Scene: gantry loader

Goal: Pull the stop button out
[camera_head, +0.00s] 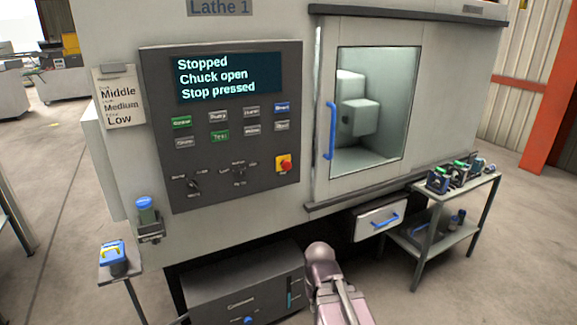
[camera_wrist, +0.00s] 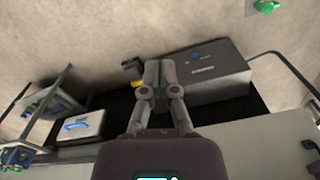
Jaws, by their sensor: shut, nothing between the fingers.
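The stop button (camera_head: 286,163) is a red knob on a yellow plate at the lower right of the lathe's dark control panel (camera_head: 160,90). The panel's screen (camera_head: 228,78) reads "Stopped", "Chuck open", "Stop pressed". My gripper (camera_wrist: 159,66) shows in the wrist view with its fingers together and nothing between them. It points down toward the floor and the lathe's base, away from the panel. The stop button is not visible in the wrist view. In the head view my arm rises at the bottom middle, below the panel; the gripper cannot be made out there.
The lathe door (camera_head: 372,115) with its blue handle (camera_head: 330,131) is right of the panel. A drawer (camera_head: 381,219) sticks out below it. A grey box (camera_head: 240,290) stands beneath. A cart (camera_head: 455,203) stands right, a small stand (camera_head: 120,268) left. Space before the panel looks clear.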

